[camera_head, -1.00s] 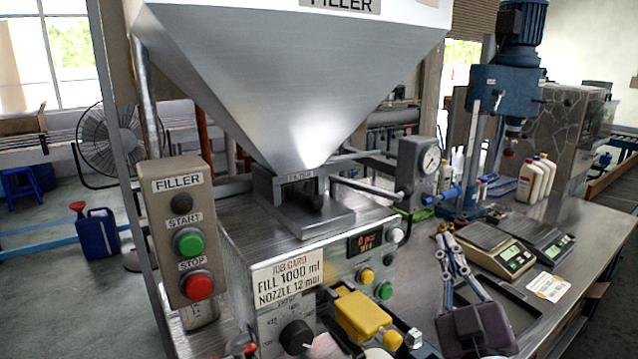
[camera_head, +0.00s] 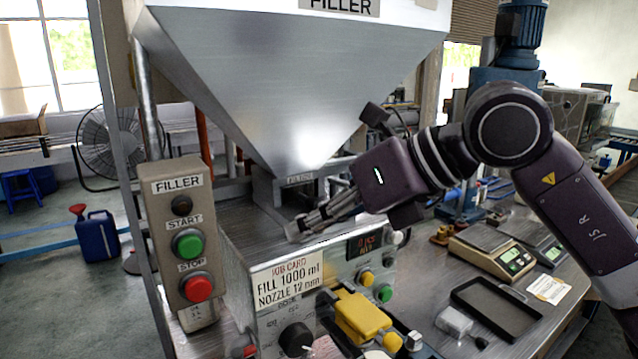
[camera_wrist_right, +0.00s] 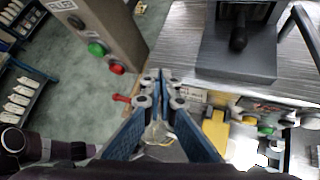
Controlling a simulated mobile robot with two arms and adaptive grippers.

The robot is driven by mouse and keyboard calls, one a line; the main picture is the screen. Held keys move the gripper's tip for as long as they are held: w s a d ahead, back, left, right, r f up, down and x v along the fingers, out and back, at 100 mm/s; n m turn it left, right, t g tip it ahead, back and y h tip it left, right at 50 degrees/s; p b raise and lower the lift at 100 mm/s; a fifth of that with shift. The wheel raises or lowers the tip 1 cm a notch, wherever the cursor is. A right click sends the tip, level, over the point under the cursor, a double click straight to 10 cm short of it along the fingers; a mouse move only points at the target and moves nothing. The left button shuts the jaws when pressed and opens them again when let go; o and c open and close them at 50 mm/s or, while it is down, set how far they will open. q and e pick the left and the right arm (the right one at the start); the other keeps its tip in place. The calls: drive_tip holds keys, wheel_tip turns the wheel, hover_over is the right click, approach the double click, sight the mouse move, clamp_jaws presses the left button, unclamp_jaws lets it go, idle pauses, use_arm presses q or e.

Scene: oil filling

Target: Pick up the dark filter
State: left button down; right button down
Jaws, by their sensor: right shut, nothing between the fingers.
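The dark filter (camera_wrist_right: 239,37) shows in the right wrist view as a dark knob-like piece in the grey housing (camera_wrist_right: 215,60) below the hopper. In the head view the housing (camera_head: 268,188) sits on the filler, and my right gripper and its arm partly cover it. My right gripper (camera_head: 296,231) is shut and empty, its fingertips near the housing's front left side, over the filler's top. It also shows in the right wrist view (camera_wrist_right: 161,76), left of the filter and apart from it. My left gripper is in neither view.
A button box (camera_head: 183,240) stands left of the filler. The steel hopper (camera_head: 290,80) hangs overhead. A yellow part (camera_head: 360,316) sits in front, and scales (camera_head: 495,250) and a dark tray (camera_head: 497,310) lie on the bench to the right.

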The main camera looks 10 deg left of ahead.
drive_tip(key=w+d+r+m+t+h, duration=0.2)
drive_tip(key=w+d+t+h, duration=0.15)
drive_tip(key=d, duration=0.45)
drive_tip(key=p, duration=0.6)
approach(297, 191)
drive_tip(key=f, duration=0.1)
drive_tip(key=w+f+h, duration=0.1)
drive_tip(key=shift+a+f, duration=0.1)
drive_tip(key=shift+f, duration=0.2)
drive_tip(key=shift+w+a+f, duration=0.15)
drive_tip(key=shift+w, duration=0.1)
drive_tip(key=shift+s+f+p, duration=0.1)
drive_tip(key=shift+f+p, duration=0.2)
drive_tip(key=shift+p, duration=0.05)
drive_tip(key=shift+f+b, duration=0.55)
drive_tip(key=shift+b, duration=0.15)
